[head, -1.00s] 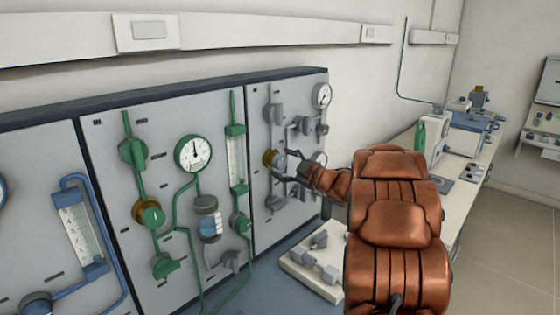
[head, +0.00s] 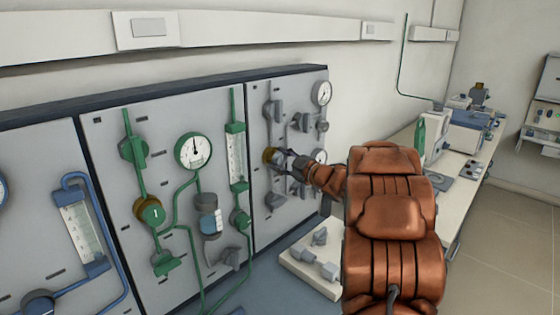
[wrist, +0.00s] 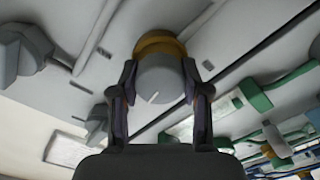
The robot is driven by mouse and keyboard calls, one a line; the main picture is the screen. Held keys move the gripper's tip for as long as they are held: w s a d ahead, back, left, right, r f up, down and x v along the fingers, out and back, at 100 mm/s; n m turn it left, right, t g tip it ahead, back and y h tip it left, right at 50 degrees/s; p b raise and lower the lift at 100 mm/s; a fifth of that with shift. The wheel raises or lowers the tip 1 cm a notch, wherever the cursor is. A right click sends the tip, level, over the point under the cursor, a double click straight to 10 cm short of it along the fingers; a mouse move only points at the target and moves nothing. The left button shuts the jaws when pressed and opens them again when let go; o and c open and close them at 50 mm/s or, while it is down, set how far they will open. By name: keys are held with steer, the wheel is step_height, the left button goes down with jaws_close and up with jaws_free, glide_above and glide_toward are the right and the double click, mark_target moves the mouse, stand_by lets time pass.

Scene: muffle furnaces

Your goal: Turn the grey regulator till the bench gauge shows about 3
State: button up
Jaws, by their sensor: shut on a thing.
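The grey regulator, a round grey knob with a white pointer line and a brass collar, shows in the wrist view (wrist: 160,82). In the head view its brass collar (head: 270,156) shows on the right-hand grey panel. My gripper (wrist: 159,88) has one finger on each side of the knob and is shut on it; it also shows in the head view (head: 285,162). A second white gauge (head: 319,157) sits lower, partly hidden by my arm. Neither dial can be read at this size.
Grey valves (head: 302,123) sit close around the regulator. The green-piped panel (head: 165,215) with its own gauge (head: 193,151) stands to the left. A white block with grey fittings (head: 311,270) lies below.

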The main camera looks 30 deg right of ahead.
steer(key=shift+c, duration=0.6)
steer(key=shift+r+m+p, duration=0.2)
steer(key=shift+m+p, duration=0.6)
steer(key=shift+p, duration=0.45)
steer(key=shift+f+m+p, duration=0.2)
steer(key=shift+m+p, duration=0.55)
steer(key=shift+m, duration=0.05)
steer(key=o, duration=1.1)
steer(key=shift+o, duration=0.2)
steer(key=v, duration=1.2)
